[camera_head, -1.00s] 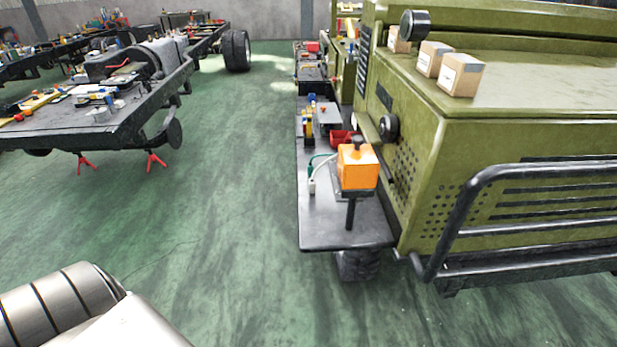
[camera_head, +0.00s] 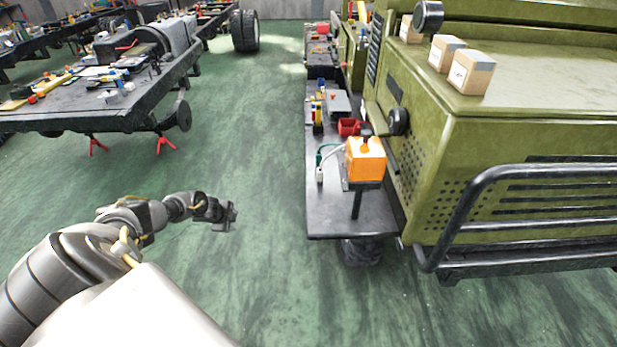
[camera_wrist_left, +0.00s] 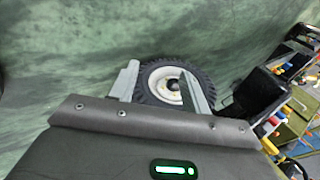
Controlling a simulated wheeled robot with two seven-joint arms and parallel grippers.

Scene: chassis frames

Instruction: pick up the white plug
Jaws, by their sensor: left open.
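The white plug (camera_head: 320,175) is small and pale, on the dark side shelf (camera_head: 345,222) of the green vehicle, left of the orange box (camera_head: 366,160). A white and a green cable curve near it. My left gripper (camera_head: 232,216) is over the green floor, left of the shelf and apart from it. In the left wrist view my left gripper (camera_wrist_left: 158,88) has its two fingers spread with nothing held; a wheel shows behind them. I cannot make out the plug in that view. My right gripper is not in view.
The green vehicle (camera_head: 500,140) with a black bar guard stands right of the shelf. A red container (camera_head: 348,127) and tools sit further back on the shelf. A cluttered dark chassis table (camera_head: 70,115) stands at the left. Open floor (camera_head: 270,130) lies between them.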

